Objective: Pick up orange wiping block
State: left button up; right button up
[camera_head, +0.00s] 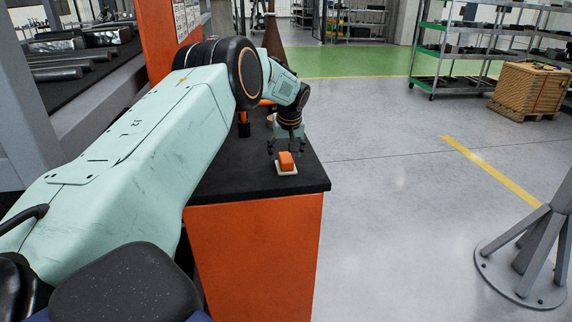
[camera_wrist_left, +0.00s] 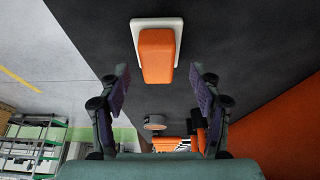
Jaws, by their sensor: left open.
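The orange wiping block (camera_head: 286,161) sits on a thin white pad (camera_head: 287,171) near the front edge of a black-topped orange workbench (camera_head: 240,187). In the left wrist view the block (camera_wrist_left: 156,55) lies just beyond the fingertips, roughly centred between them, with the white pad (camera_wrist_left: 176,24) around its far end. My left gripper (camera_head: 285,148) is right at the block in the head view, pointing down. In the left wrist view its two fingers (camera_wrist_left: 160,85) are spread apart with nothing between the tips. My right gripper is not in view.
A black and orange item (camera_head: 243,125) stands farther back on the bench, partly behind my arm. An orange panel (camera_head: 160,38) rises at the left back. Open grey floor lies right of the bench, with a grey stand (camera_head: 528,255) at the far right.

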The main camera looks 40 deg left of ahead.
pick_arm(q)
jog(key=shift+x, duration=0.9)
jog(key=shift+w+f, duration=0.1)
jog(key=shift+w, duration=0.05)
jog(key=shift+d, duration=0.1)
jog(key=c, duration=1.3)
